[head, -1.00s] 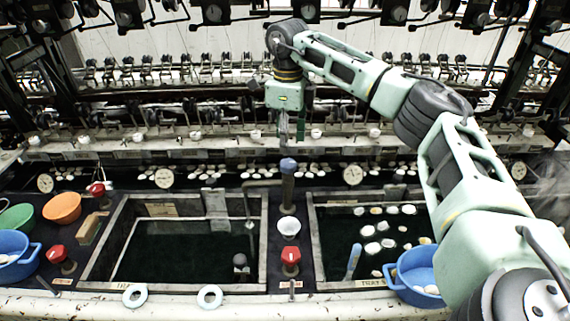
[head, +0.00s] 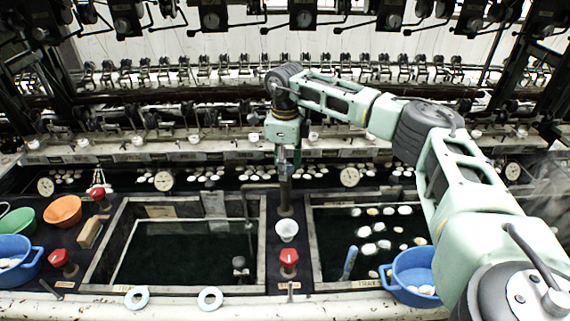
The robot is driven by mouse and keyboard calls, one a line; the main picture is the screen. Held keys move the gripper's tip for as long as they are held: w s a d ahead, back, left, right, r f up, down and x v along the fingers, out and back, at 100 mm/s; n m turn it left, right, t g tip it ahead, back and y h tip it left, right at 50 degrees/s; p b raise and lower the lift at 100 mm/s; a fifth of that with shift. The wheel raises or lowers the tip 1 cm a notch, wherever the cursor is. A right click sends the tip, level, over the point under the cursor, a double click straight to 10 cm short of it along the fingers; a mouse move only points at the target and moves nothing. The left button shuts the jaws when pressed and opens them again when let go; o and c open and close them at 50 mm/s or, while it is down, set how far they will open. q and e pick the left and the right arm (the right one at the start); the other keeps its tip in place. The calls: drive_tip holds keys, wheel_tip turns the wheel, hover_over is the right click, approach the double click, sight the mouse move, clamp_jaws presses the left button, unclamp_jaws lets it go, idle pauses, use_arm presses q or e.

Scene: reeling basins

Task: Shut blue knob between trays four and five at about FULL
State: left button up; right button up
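The blue knob is hidden now behind my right gripper. Its dark post (head: 285,198) stands between the left tray (head: 187,286) and the right tray (head: 352,286), with a thin pipe running left from it. My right gripper (head: 284,172) points down right at the top of this post, where the knob sits. Its fingers are small and dark, so I cannot tell whether they are open or closed around the knob. My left gripper is not in view.
A red knob (head: 289,258) and a white cup (head: 287,230) stand in front of the post. A blue basin (head: 405,285) sits at the right tray's front corner. Dial gauges (head: 349,177) line the back. White rings (head: 210,297) lie on the front ledge.

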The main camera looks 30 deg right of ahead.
drive_tip(key=c, duration=0.7)
drive_tip(key=shift+f, duration=0.1)
drive_tip(key=shift+m, duration=0.3)
drive_tip(key=m, duration=0.3)
drive_tip(key=shift+a, duration=0.15)
drive_tip(key=m, duration=0.5)
drive_tip(key=shift+w, duration=0.2)
drive_tip(key=shift+m, duration=0.3)
drive_tip(key=shift+a, duration=0.1)
